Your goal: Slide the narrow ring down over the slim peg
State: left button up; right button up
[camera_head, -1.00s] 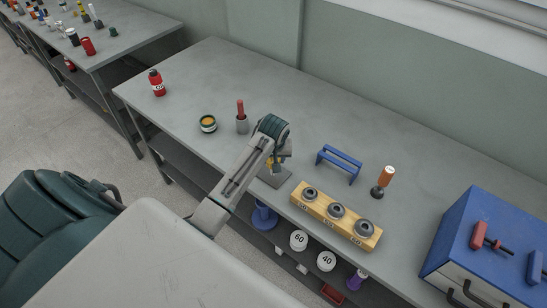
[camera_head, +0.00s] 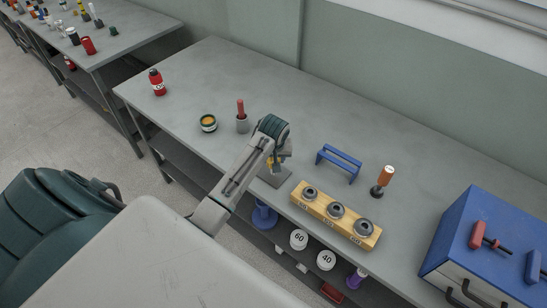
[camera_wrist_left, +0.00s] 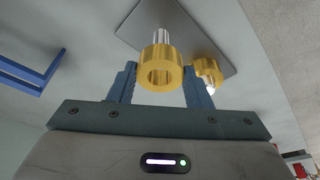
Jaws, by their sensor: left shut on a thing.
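My left gripper (camera_wrist_left: 159,72) is shut on a yellow ring (camera_wrist_left: 160,84), which sits between its two blue fingers in the left wrist view. A bright silver peg (camera_wrist_left: 161,36) shows just beyond the ring, in line with it, by a grey plate (camera_wrist_left: 190,25). I cannot tell whether its tip is inside the ring's hole. A second yellow ring-like piece (camera_wrist_left: 207,67) with a silver tip stands to the right. In the head view the arm mostly hides the left gripper (camera_head: 277,160), low over the plate (camera_head: 276,179). My right gripper is not in view.
A wooden block (camera_head: 318,212) with several grey rings stands right of the plate. A blue stand (camera_head: 340,162) and an orange-handled tool (camera_head: 386,176) are behind it. A grey holder with a red handle (camera_head: 241,118) and a tin (camera_head: 208,123) are left. A blue box (camera_head: 490,225) is far right.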

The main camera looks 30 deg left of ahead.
pick_arm(q)
jog(key=shift+f+b, duration=0.3)
jog(key=shift+f, duration=0.45)
jog(key=shift+f, duration=0.6)
jog(key=shift+f+b, duration=0.75)
jog(key=shift+f, duration=0.6)
jog(key=o, duration=1.1)
jog(key=shift+o, duration=0.2)
jog(key=shift+r, duration=0.1)
jog(key=b+v, duration=0.3)
jog(key=v, duration=0.7)
jog(key=shift+r, duration=0.3)
